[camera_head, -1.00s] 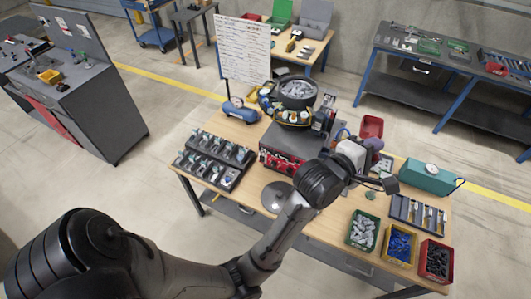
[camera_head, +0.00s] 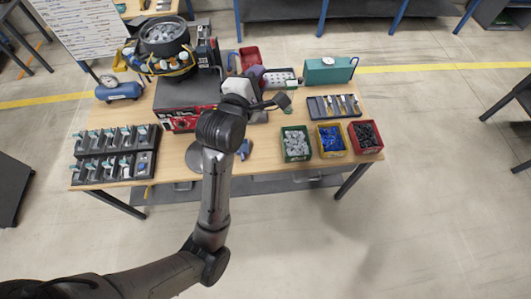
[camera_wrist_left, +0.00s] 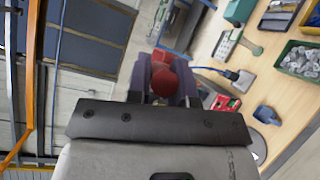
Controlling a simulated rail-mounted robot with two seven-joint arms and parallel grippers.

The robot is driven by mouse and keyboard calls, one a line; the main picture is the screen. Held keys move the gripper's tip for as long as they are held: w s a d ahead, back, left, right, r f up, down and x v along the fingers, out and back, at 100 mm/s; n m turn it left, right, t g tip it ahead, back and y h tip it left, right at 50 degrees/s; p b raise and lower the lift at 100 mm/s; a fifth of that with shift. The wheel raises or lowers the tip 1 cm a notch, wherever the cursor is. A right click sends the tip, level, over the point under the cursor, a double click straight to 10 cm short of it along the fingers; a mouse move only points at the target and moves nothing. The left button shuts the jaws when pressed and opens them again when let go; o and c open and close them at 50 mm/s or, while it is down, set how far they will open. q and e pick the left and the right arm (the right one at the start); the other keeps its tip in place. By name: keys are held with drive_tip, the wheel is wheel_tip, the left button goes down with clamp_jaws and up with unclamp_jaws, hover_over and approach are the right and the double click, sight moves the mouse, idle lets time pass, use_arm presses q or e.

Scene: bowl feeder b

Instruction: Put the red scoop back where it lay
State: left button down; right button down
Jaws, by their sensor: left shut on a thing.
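My left gripper (camera_head: 257,73) is shut on the red scoop (camera_head: 250,56), near the back edge of the workbench (camera_head: 180,178). In the head view, the scoop's red pan shows just beyond the purple fingers, and my wrist hides part of the grip. In the left wrist view, the gripper (camera_wrist_left: 163,88) has its two fingers on either side of the scoop's rounded red end (camera_wrist_left: 164,80). I cannot tell how high the scoop is above the bench. My right gripper is in neither view.
Green (camera_head: 296,156), yellow (camera_head: 331,153) and red (camera_head: 366,150) parts bins line the front right. A teal case (camera_head: 328,70) stands behind a dark tool tray (camera_head: 334,116). The bowl feeder (camera_head: 165,50) is left of the gripper. A blue object (camera_wrist_left: 266,115) lies on the bench.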

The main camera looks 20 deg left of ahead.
use_arm(q)
drive_tip(key=shift+m+h, duration=0.6)
drive_tip(key=shift+h, duration=0.3)
drive_tip(key=w+f+b, duration=0.2)
drive_tip(key=f+b, duration=1.2)
drive_tip(key=f, duration=0.5)
drive_tip(key=w+f+b, duration=0.3)
drive_tip(key=f+b, duration=1.2)
drive_tip(key=f, duration=0.5)
drive_tip(key=w+f+b, duration=0.3)
drive_tip(key=f+b, duration=1.1)
drive_tip(key=f, duration=0.6)
drive_tip(key=shift+w+a, duration=0.15)
drive_tip(key=shift+a, duration=0.05)
drive_tip(key=shift+f, duration=0.1)
